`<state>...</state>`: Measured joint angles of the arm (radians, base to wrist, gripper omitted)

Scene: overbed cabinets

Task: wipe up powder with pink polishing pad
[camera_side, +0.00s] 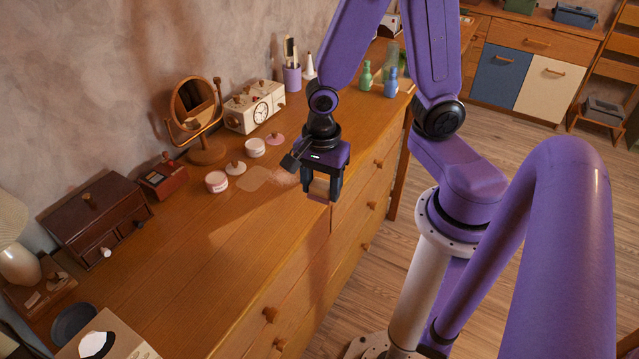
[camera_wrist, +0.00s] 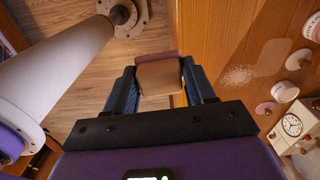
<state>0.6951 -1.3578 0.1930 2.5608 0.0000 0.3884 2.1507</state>
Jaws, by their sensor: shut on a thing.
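My gripper (camera_side: 321,191) is shut on the pink polishing pad, a tan block with a pink underside. The pad (camera_wrist: 160,79) shows between the two fingers in the wrist view, its pink layer along the far edge. It is held at the front edge of the wooden dresser top, mostly out past the edge in the wrist view; its height is hard to tell. The powder (camera_wrist: 238,75) is a pale speckled patch on the dresser top, right of the pad in the wrist view. It also shows in the side view (camera_side: 284,176), left of my gripper.
A flat tan patch (camera_side: 254,179) lies beside the powder on the dresser top (camera_side: 215,245). Behind are a pink-and-white jar (camera_side: 216,182), another small jar (camera_side: 255,148), a mirror (camera_side: 193,105) and a clock box (camera_side: 256,108). The front-left middle of the top is clear.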

